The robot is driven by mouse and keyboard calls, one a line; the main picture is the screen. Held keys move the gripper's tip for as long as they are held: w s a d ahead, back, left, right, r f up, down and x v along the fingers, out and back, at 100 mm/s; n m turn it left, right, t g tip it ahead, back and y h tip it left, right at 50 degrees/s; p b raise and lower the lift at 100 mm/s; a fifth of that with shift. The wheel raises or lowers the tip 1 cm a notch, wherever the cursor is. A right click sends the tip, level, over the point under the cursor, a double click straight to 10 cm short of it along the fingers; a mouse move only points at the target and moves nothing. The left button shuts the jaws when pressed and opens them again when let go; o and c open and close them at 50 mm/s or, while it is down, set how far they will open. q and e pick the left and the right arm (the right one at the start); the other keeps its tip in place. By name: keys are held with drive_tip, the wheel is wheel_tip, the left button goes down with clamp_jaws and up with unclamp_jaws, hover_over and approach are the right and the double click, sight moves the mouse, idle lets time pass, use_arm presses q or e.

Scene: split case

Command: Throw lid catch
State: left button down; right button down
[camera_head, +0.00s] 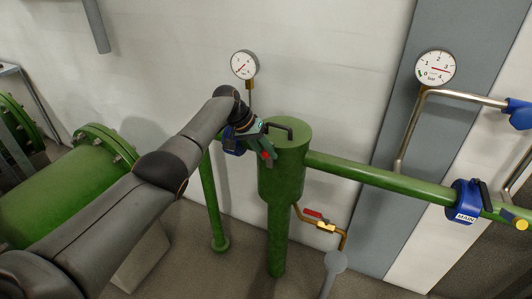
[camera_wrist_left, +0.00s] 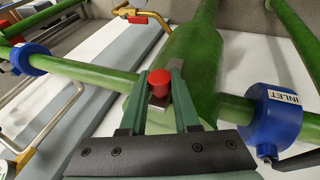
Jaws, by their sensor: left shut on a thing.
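The lid catch shows as a red knob (camera_wrist_left: 160,82) on a small metal piece, between the green fingers of my left gripper (camera_wrist_left: 162,98) in the wrist view. In the head view the red tip (camera_head: 265,154) shows at the left side of the upright green vessel (camera_head: 283,172), just below its lid. My left gripper (camera_head: 262,144) reaches in from the left against that side and is shut on the knob. The lid (camera_head: 285,131) looks closed, with a dark handle (camera_head: 280,127) on top. Much of the catch is hidden. My right gripper is out of view.
A blue inlet valve (camera_wrist_left: 272,118) sits on the pipe close beside my gripper. Another blue valve (camera_head: 465,202) is on the right pipe (camera_head: 380,178). A red-handled brass drain valve (camera_head: 325,227) hangs below the vessel. Two gauges stand behind, one left (camera_head: 244,65), one right (camera_head: 435,68).

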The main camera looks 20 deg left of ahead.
use_arm(q)
drive_tip(key=c, duration=0.6)
unclamp_jaws()
drive_tip(key=shift+c, duration=0.2)
drive_tip(key=shift+r, duration=0.2)
drive_tip(key=v, duration=1.2)
drive_tip(key=shift+p, duration=0.45)
drive_tip(key=shift+s+a, duration=0.1)
drive_tip(key=shift+s, duration=0.05)
